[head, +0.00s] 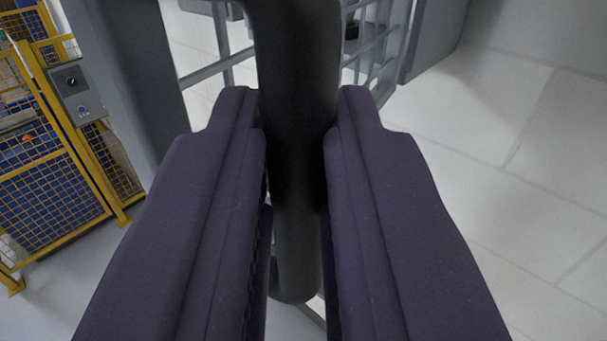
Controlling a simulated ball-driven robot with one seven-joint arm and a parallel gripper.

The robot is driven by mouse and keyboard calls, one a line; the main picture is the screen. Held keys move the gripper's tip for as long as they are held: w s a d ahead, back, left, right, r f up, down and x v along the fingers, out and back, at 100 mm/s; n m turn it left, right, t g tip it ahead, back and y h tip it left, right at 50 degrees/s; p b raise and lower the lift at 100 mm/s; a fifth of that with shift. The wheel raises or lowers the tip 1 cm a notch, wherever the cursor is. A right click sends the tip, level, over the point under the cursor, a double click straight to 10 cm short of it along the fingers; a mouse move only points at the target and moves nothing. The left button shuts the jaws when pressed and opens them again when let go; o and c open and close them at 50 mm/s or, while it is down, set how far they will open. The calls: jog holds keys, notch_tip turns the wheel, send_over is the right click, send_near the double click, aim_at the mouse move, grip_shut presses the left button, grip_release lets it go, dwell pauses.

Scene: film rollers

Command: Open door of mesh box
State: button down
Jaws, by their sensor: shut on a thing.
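My gripper (295,120) fills the lower middle of the head view, its two dark purple fingers on either side of a thick dark grey handle (295,50). The fingers are shut on this upright bar. The handle's lower end shows between them and bends there. Grey framework with bars (375,45) shows behind the handle, and a grey upright post (125,75) stands to its left. These look like parts of the mesh box and its door, but I cannot tell which part is the door or how far it stands open.
A yellow-framed mesh fence (60,160) with blue behind it stands at the left. A grey control box (76,92) is fixed to it. A grey panel (433,35) stands at the upper right. The pale tiled floor (510,170) at the right is clear.

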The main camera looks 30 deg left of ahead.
jog(key=shift+w+a+r, duration=0.1)
jog(key=shift+r, duration=0.15)
jog(key=c, duration=1.3)
grip_release()
jog(key=shift+w, duration=0.1)
jog(key=shift+o, duration=0.6)
jog(key=shift+w+a+f, duration=0.2)
jog(key=shift+w, duration=0.3)
jog(key=b+v, duration=0.1)
jog(key=v, duration=0.7)
jog(key=shift+s, duration=0.15)
jog(key=shift+d, duration=0.1)
